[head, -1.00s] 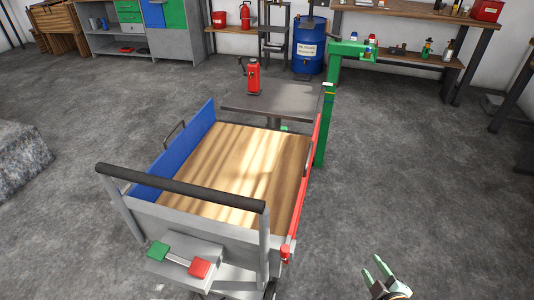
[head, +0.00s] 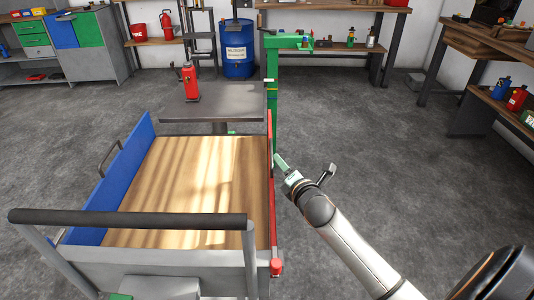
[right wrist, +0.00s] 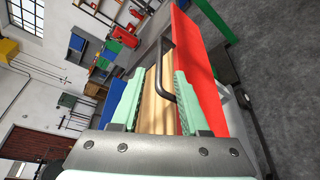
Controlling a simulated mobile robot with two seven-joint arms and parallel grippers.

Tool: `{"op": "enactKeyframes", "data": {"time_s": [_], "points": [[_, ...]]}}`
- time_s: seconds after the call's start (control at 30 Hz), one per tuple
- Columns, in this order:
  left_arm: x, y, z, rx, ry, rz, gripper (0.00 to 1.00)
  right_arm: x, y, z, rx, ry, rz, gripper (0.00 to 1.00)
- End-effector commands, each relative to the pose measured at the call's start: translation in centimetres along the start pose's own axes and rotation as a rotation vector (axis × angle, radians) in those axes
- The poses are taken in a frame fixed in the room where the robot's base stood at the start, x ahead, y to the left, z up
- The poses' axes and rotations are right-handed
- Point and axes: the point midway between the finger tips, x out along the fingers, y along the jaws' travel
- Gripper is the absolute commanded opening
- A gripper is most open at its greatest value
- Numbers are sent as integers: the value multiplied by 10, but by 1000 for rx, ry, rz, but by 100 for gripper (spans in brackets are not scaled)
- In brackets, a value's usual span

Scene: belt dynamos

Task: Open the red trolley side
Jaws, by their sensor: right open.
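The trolley has a pale wooden bed (head: 190,185) and a red side (head: 272,205) on its right, standing upright. A dark bar handle (right wrist: 159,70) on the red side (right wrist: 201,80) shows in the right wrist view. My right gripper (head: 282,163) is open beside the outer face of the red side. In the right wrist view its two green fingers (right wrist: 158,82) stand apart, with the handle showing between them, nearer the right finger. I cannot tell whether the fingers touch the handle. A red latch-like piece (head: 276,267) sits at the red side's near end. My left gripper is not in view.
The trolley's blue side (head: 122,180) stands upright at the left, and its dark push bar (head: 130,217) crosses the near end. A grey table (head: 225,102) with a red bottle jack (head: 190,82) and a green post (head: 272,95) stand beyond.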

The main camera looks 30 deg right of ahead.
Motion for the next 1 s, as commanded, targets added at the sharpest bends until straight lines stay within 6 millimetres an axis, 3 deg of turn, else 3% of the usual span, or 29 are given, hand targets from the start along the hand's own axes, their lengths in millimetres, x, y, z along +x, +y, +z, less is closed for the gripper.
{"op": "enactKeyframes", "data": {"time_s": [0.2, 0.5, 1.0], "points": [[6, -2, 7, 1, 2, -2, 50, 44, -1, -1, 4, -1, 1, 45], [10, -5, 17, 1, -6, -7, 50, 85, -1, -2, 4, 1, 1, 45], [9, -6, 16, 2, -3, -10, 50, 95, 0, -1, 3, 2, 0, 42]]}}
